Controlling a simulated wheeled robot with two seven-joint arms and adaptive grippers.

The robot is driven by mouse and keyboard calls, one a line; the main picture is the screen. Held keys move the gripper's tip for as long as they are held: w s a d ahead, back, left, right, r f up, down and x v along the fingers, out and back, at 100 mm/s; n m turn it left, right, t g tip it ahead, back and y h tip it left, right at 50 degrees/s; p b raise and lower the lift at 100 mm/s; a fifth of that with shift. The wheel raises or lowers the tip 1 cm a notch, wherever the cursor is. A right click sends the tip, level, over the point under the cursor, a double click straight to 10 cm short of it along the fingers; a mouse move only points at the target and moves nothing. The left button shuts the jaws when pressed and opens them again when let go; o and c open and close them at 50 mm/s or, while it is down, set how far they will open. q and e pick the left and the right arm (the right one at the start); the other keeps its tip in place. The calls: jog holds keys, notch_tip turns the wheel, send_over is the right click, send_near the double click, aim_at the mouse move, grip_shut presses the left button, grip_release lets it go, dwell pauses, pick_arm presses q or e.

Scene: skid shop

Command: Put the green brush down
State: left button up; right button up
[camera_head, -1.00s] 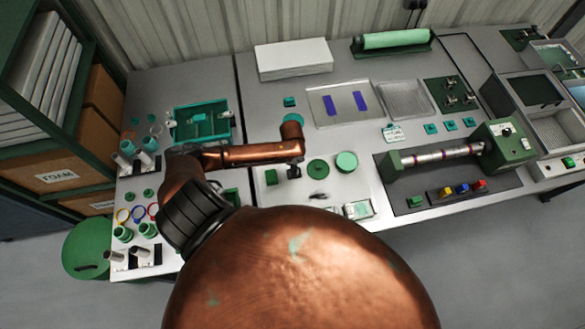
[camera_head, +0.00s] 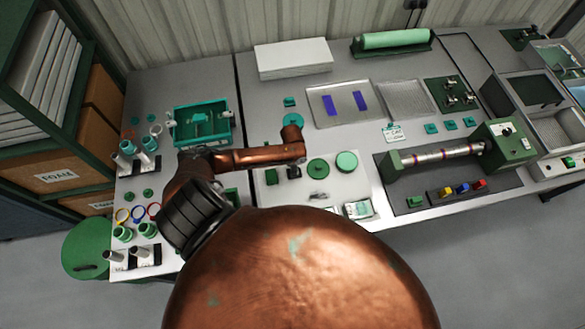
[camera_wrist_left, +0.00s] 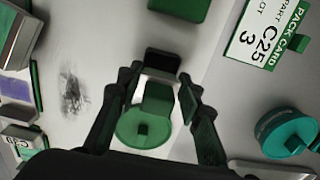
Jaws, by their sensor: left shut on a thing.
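My left gripper (camera_head: 294,171) is over the pale mat (camera_head: 335,185) on the bench, pointing down. In the left wrist view its fingers (camera_wrist_left: 163,88) are shut on the green brush (camera_wrist_left: 157,99), which has a dark end at the top. A green disc with a small knob (camera_wrist_left: 145,126) also shows between the fingers; I cannot tell whether it belongs to the brush. In the head view the brush is mostly hidden by the gripper, and its contact with the mat is unclear. My right gripper is not in view.
A green block (camera_head: 271,177) lies just left of the gripper, two green discs (camera_head: 318,168) (camera_head: 347,161) to its right. A dark smudge (camera_wrist_left: 72,95) marks the mat. A teal tray (camera_head: 202,123) and a roller fixture (camera_head: 440,156) stand farther out. A pack card (camera_wrist_left: 268,30) lies nearby.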

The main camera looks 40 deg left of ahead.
pick_arm(q)
jog(key=shift+f, duration=0.45)
jog(key=o, duration=1)
jog(key=shift+r, duration=0.1)
jog(key=shift+r, duration=0.25)
notch_tip(320, 180, up, 13)
jog(key=shift+f, duration=0.2)
